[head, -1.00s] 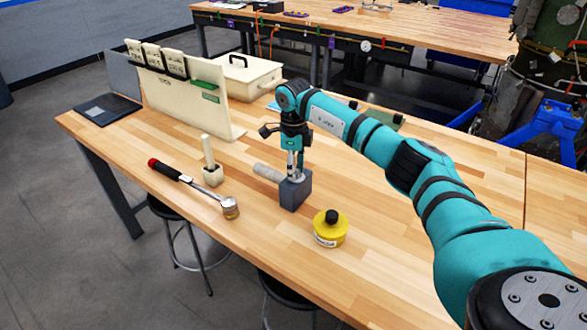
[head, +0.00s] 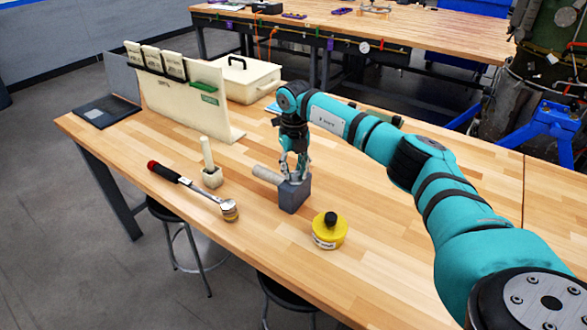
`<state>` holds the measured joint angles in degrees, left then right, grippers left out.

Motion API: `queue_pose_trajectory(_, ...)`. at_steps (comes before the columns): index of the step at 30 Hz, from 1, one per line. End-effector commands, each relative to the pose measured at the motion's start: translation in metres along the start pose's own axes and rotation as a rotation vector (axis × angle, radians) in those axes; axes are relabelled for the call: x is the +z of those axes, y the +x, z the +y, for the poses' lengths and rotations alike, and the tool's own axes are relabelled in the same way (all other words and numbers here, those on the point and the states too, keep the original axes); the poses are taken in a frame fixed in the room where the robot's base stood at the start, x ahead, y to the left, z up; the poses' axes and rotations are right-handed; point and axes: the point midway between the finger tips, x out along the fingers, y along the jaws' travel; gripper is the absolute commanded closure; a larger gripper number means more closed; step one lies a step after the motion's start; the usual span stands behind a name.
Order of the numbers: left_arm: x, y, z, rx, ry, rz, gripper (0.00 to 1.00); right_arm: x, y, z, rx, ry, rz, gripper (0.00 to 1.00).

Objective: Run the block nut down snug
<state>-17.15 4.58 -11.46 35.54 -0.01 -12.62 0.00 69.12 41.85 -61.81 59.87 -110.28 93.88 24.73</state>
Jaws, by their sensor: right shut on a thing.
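A dark blue-grey block (head: 293,196) stands upright on the wooden workbench. A light grey cylindrical part (head: 267,175) juts out to the left at the block's top. My right gripper (head: 294,175) comes straight down over the block's top, with its fingers shut on the nut there. The nut is small and mostly hidden between the fingers, so its seating cannot be seen. My left gripper is not in view.
A yellow can with a black cap (head: 329,231) is in front right. A cream panel (head: 185,100) and a lidded box (head: 250,80) stand behind.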

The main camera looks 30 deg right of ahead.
Motion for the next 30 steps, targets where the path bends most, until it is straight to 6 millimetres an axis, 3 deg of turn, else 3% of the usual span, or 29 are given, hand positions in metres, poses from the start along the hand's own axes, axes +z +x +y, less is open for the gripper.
queue_pose_trajectory(15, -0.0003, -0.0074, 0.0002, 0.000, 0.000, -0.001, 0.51, 0.0001, -0.0017, -0.0033, 0.000, 0.390, -0.003, 1.00)
queue_pose_trajectory(30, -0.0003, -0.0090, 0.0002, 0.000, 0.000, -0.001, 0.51, 0.0000, -0.0013, -0.0039, 0.001, 0.499, -0.003, 1.00)
